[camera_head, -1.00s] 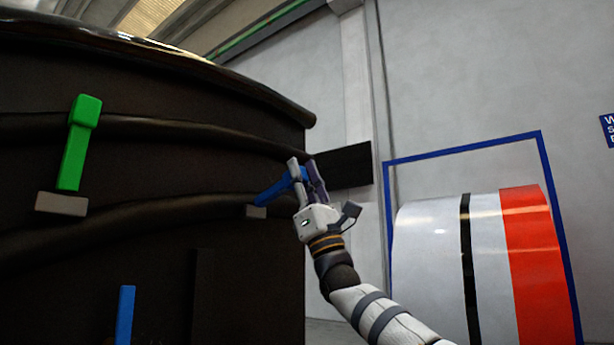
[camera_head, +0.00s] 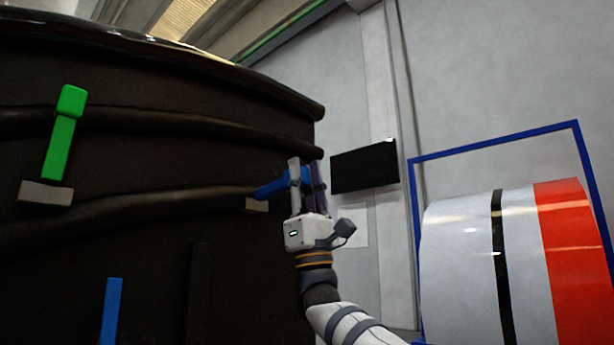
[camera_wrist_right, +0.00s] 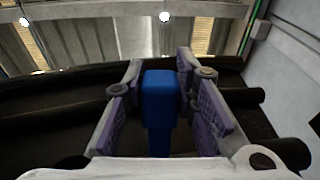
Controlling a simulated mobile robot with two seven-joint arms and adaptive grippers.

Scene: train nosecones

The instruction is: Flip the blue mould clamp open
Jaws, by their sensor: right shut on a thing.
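A blue mould clamp (camera_head: 272,188) sits at the right edge of the big dark mould (camera_head: 150,230), on a small grey base block (camera_head: 256,204). Its handle reaches out to the right, tilted slightly upward. My right gripper (camera_head: 304,176) is at the outer end of the handle with its fingers pointing up. In the right wrist view the blue handle (camera_wrist_right: 160,95) stands between the two purple-padded fingers (camera_wrist_right: 160,100), and the gripper is shut on it. My left gripper is not in view.
A green clamp (camera_head: 62,145) stands upright on the mould at left. Another blue clamp (camera_head: 111,310) shows at the bottom left. A white, black and red nosecone (camera_head: 465,260) stands at right by a blue frame (camera_head: 500,145). A black panel (camera_head: 364,167) hangs behind my gripper.

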